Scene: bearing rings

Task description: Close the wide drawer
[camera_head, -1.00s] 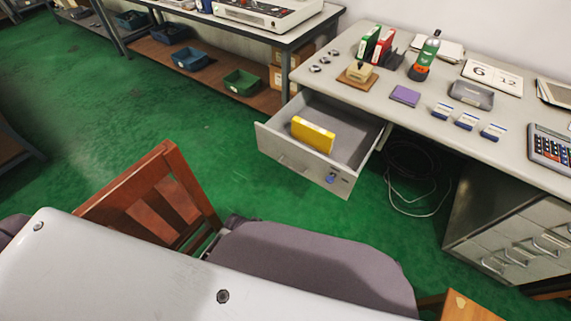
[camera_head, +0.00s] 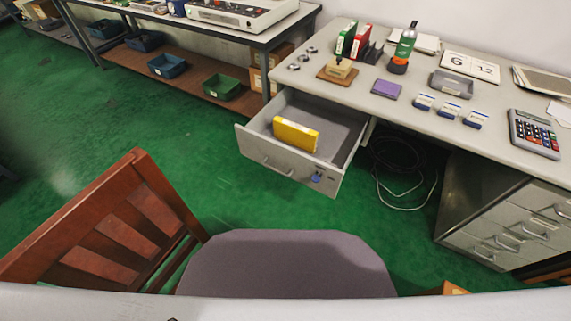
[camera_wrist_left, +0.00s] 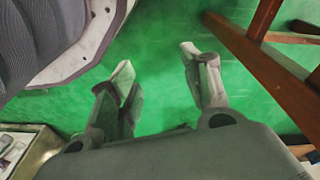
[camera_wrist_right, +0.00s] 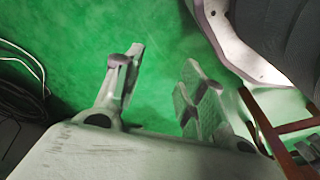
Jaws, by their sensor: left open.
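The wide drawer (camera_head: 262,161) under the left part of the grey desk stands pulled open, with a metal handle on its front and a blue-tagged lock. A yellow box or binder (camera_head: 296,134) lies inside it. In the left wrist view my left gripper (camera_wrist_left: 158,62) is open and empty above the green floor. In the right wrist view my right gripper (camera_wrist_right: 163,60) has its fingers apart, also empty above the floor. Neither gripper shows in the head view, and neither touches the drawer.
The desk top (camera_head: 330,75) holds binders, a bottle, a calculator and papers. Cables (camera_head: 400,170) hang beneath it. A shelf bench stands at the back left. Green floor is free left of the drawer.

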